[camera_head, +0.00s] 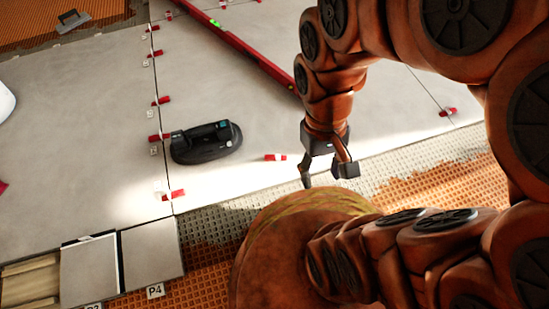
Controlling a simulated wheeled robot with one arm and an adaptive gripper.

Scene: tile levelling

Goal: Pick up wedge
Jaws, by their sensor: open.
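Several red wedges lie in view. One loose red wedge (276,157) lies flat on the grey tile, to the left of my gripper. Other red wedges sit along the tile joint at the left, such as the wedge (172,195) near the tile's front edge and the wedge (161,101) farther back. My gripper (326,177) points down near the front edge of the tile. Its jaws are apart and nothing shows between them. It is right of the loose wedge and apart from it in the picture; its height above the surface is hard to tell.
A black suction tool (206,142) stands on the tile left of the loose wedge. A long red level (240,45) lies behind it. A notched trowel (72,20) is at the back left. Cut tiles (152,252) lie front left. Orange matting (450,190) borders the tiles.

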